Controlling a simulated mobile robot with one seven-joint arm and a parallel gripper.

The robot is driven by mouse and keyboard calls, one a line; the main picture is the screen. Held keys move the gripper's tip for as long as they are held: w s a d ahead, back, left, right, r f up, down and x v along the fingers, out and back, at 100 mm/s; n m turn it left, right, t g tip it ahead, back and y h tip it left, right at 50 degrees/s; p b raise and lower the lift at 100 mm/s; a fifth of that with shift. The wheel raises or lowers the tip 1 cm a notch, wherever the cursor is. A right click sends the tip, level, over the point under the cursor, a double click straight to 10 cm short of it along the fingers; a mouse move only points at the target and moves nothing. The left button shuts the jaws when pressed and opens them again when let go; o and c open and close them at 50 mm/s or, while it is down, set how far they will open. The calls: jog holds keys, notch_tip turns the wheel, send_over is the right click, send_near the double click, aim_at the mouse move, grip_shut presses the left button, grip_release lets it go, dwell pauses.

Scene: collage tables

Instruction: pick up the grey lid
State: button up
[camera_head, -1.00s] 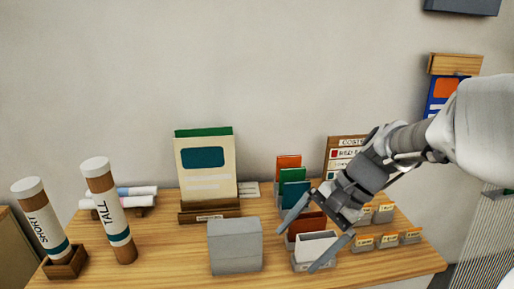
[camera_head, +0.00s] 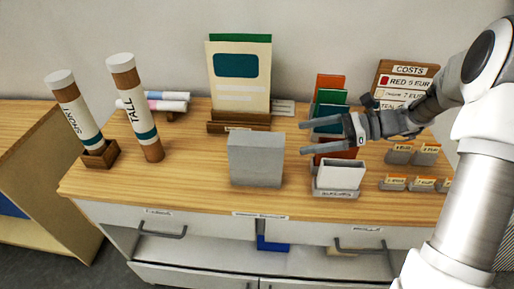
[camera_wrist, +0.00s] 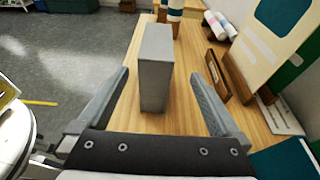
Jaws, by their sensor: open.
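The grey lid (camera_head: 256,160) stands upright as a plain slab on the wooden tabletop, near its front middle. It also shows in the wrist view (camera_wrist: 155,75), upright and ahead, lined up with the gap between my fingers. My gripper (camera_head: 303,138) is open and empty, to the right of the lid, with its fingers pointing left toward it. In the wrist view the two fingers of my gripper (camera_wrist: 159,88) are spread wider than the lid. No contact with the lid shows.
A cream board in a wooden stand (camera_head: 239,90) is behind the lid. A card holder (camera_head: 336,187) is below my gripper, and small price tags stand to the right. Tubes marked SHORT (camera_head: 76,112) and TALL (camera_head: 136,108) stand left. The tabletop left of the lid is clear.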

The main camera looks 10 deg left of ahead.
aim_at(276, 139)
jog(key=x, duration=0.8)
jog(key=shift+a+f, duration=0.2)
jog(key=shift+a, duration=0.2)
jog(key=shift+s+f+x, duration=0.2)
jog(key=shift+x, duration=1.15)
jog(key=shift+s+f+x, duration=0.15)
jog(key=shift+x, duration=1.2)
jog(key=shift+d, duration=0.2)
jog(key=c, duration=1.3)
